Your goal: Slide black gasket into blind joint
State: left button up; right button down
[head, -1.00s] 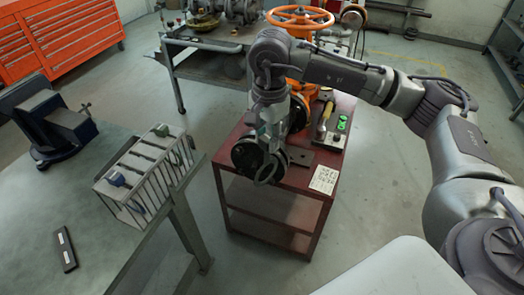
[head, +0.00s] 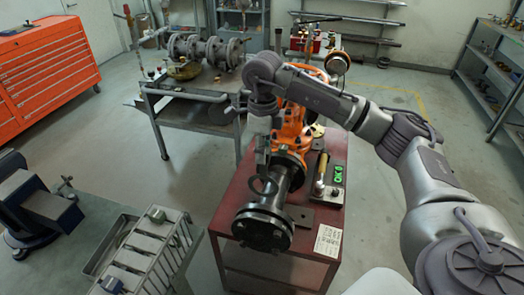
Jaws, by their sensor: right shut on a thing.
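The orange gate valve (head: 291,128) stands on a dark red cart, with a black pipe piece (head: 278,180) toward me. That piece ends in the thick black flanged blind joint (head: 262,232), with bolts around it. My right gripper (head: 262,172) points down above the pipe piece, shut on the thin black ring gasket (head: 252,189). The gasket appears just above and behind the blind joint's upper edge. The arm's dark parts make the fingertips hard to make out. I cannot tell whether the gasket touches the flange. My left gripper is not in view.
The red cart (head: 225,215) also holds a yellow-handled tool (head: 321,170), green round parts (head: 338,174) and a white written sheet (head: 328,240). A grey slotted rack (head: 150,250) and a blue vise (head: 35,205) stand at lower left. Floor between the benches is clear.

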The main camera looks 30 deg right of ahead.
aim_at(263, 174)
jog(key=shift+w, duration=0.4)
jog(key=shift+s+r, duration=0.35)
jog(key=shift+s, duration=0.3)
jog(key=shift+w+f+b, duration=0.25)
jog(key=shift+f+b, duration=0.05)
jog(key=shift+f, duration=0.15)
jog(key=shift+f+b, duration=0.5)
jog(key=shift+f, duration=0.15)
jog(key=shift+f+b, duration=0.3)
jog(key=shift+f, duration=0.05)
jog(key=shift+f+b, duration=0.6)
jog(key=shift+f, duration=0.25)
jog(key=shift+f+b, duration=0.5)
jog(key=shift+f, duration=0.25)
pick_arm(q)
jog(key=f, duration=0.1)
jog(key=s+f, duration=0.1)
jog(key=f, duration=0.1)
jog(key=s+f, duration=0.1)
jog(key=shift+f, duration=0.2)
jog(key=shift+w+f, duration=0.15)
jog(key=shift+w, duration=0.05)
